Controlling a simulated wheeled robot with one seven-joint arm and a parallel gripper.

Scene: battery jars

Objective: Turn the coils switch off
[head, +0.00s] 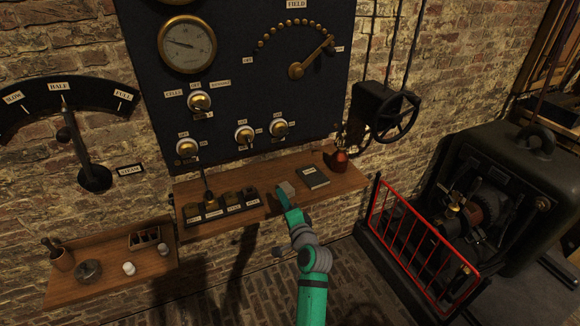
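A dark switch panel (230,60) is fixed to the brick wall. Three brass and white rotary switches sit along its bottom: a left one (186,147), a middle one (243,134) and a right one (278,128). Another switch (199,101) sits higher, below the gauge. Their small labels are too small to read for certain, so I cannot tell which is the coils switch. My teal and grey gripper (289,199) is at the shelf below the panel, apart from all the switches. Its fingers are too small to show whether they are open.
The upper wooden shelf (345,179) holds a labelled dark rack (222,208), a dark book (313,177) and a red pot (340,161). A lever dial stands left, a handwheel (397,117) right. A red railing (420,240) fronts a machine at right.

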